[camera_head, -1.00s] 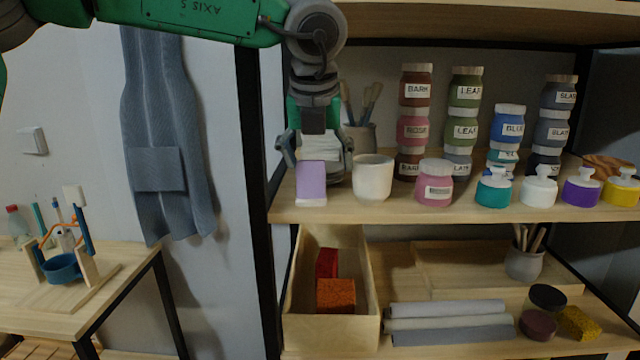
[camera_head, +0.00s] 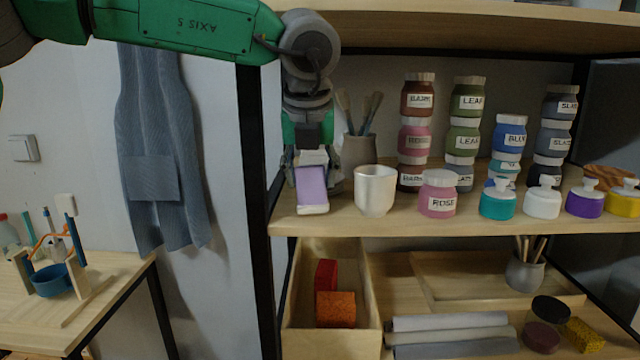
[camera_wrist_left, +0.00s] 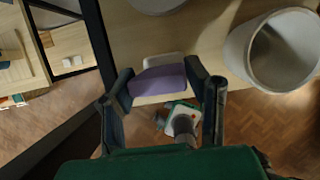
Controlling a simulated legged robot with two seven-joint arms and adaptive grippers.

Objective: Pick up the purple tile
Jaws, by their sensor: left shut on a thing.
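The purple tile (camera_head: 312,185) is at the left front of the upper shelf, with a pale edge below its purple face. It leans slightly. My left gripper (camera_head: 313,172) comes down from above and is shut on it. In the left wrist view the purple tile (camera_wrist_left: 158,80) sits between the two fingers of my left gripper (camera_wrist_left: 160,76), with a whitish part behind it. I cannot tell whether its lower edge touches the shelf. My right gripper is not in view.
A white cup (camera_head: 375,191) stands close right of the tile, with a brush pot (camera_head: 358,150) behind. A pink jar (camera_head: 438,194), pump-top bottles and stacked jars fill the upper shelf (camera_head: 400,221) farther right. A black shelf post (camera_head: 258,200) is on the left. A wooden bin (camera_head: 332,341) is below.

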